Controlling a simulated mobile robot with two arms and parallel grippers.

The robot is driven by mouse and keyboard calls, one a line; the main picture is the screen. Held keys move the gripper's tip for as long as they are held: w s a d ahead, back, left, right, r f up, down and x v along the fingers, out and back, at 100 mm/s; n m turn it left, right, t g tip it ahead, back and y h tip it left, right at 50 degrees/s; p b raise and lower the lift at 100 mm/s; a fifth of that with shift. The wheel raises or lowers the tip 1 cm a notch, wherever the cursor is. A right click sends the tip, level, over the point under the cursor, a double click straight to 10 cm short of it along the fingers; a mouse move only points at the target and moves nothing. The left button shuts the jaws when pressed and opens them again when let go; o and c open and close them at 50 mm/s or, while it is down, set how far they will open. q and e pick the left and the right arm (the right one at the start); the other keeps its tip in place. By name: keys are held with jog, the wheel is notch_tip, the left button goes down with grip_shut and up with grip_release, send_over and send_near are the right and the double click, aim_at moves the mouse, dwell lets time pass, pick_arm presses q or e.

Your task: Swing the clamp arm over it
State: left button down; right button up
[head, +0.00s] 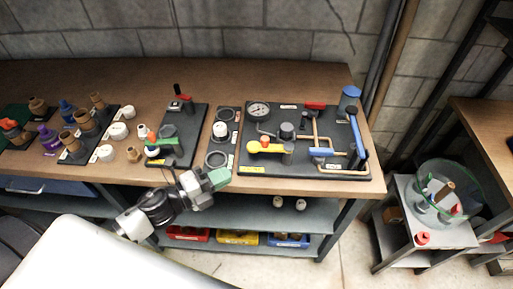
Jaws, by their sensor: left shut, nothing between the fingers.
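A dark board (196,121) on the bench carries a black fixture with an upright red-tipped lever (180,92) at its far end. This looks like the clamp, but which part is its arm is hard to tell. A green piece (167,131) sits on the board's nearer half. A small part with white, orange and green sections (151,144) stands at the board's left edge. My left gripper (219,178), with green at its tip, is shut and empty in front of the bench edge, nearer than the board and to its right. My right gripper is out of view.
A panel with a gauge (258,110), pipes and a yellow handle (262,147) lies to the right. A narrow board with rings (216,159) lies between. Several bottles and fittings crowd the left. Coloured bins (238,238) sit on the lower shelf; a glass bowl (443,192) stands far right.

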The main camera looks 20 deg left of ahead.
aim_at(266, 144)
pick_arm(q)
jog(key=p+x, duration=0.1)
jog(key=x, duration=0.2)
jog(key=w+a+p+x, duration=0.1)
jog(key=x, duration=0.3)
jog(key=p+x, duration=0.1)
jog(key=x, duration=0.3)
jog(key=shift+w+a+p, duration=0.25)
jog(key=shift+a+p, duration=0.05)
jog(key=shift+p, duration=0.05)
jog(key=shift+w+a, duration=0.1)
jog(key=shift+w, duration=0.4)
jog(key=shift+w+a+f+m+g+h+b, duration=0.1)
jog(key=shift+w+a+m+g+h+b, duration=0.2)
jog(key=shift+m+g+h, duration=0.25)
